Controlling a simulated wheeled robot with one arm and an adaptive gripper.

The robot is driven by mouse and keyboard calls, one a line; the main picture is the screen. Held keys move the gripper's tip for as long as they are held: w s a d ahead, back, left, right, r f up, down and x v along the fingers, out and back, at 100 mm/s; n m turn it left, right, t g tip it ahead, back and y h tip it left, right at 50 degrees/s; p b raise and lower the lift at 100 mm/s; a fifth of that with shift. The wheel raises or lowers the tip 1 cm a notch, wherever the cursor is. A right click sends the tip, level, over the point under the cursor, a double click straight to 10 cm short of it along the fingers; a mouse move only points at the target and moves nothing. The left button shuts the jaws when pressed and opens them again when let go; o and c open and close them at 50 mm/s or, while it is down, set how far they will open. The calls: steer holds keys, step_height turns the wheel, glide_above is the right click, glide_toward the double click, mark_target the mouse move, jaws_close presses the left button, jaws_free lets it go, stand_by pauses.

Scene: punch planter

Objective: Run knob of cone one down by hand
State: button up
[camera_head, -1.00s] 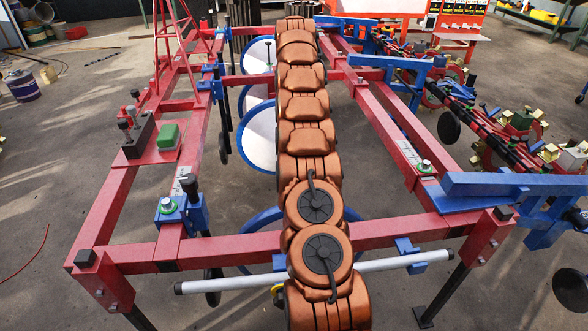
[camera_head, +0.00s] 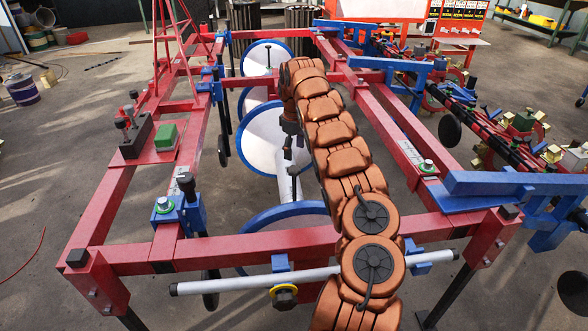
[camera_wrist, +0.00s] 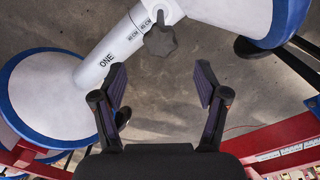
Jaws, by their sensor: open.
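In the wrist view a white tube marked ONE (camera_wrist: 118,52) runs up to the right from a white cone with a blue rim (camera_wrist: 45,98). A dark lobed knob (camera_wrist: 160,41) sits on the tube's side near its upper end, by printed scale marks. My gripper (camera_wrist: 160,82) is open and empty, its two fingers apart below the knob in the picture. The knob appears beyond the fingertips, not between them. In the head view the white tube (camera_head: 284,181) shows left of my arm; the knob cannot be made out there.
A red frame (camera_head: 230,247) with blue brackets surrounds the cones. Another blue-rimmed white disc (camera_wrist: 255,15) is at the wrist view's upper right. A grey crossbar (camera_head: 235,282) spans the front. A red beam (camera_wrist: 285,138) lies at the wrist view's lower right.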

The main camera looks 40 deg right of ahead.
mark_target(294, 168)
steer(key=shift+f+b, duration=0.75)
steer(key=shift+f, duration=3.15)
steer(key=c, duration=1.2)
steer(key=shift+o, duration=0.2)
steer(key=shift+m+p, duration=0.6)
steer(key=shift+r+m+p, duration=0.15)
steer(key=shift+m+p, duration=0.25)
steer(key=shift+p, duration=0.25)
steer(key=shift+m+p, duration=0.6)
steer(key=shift+p, duration=0.05)
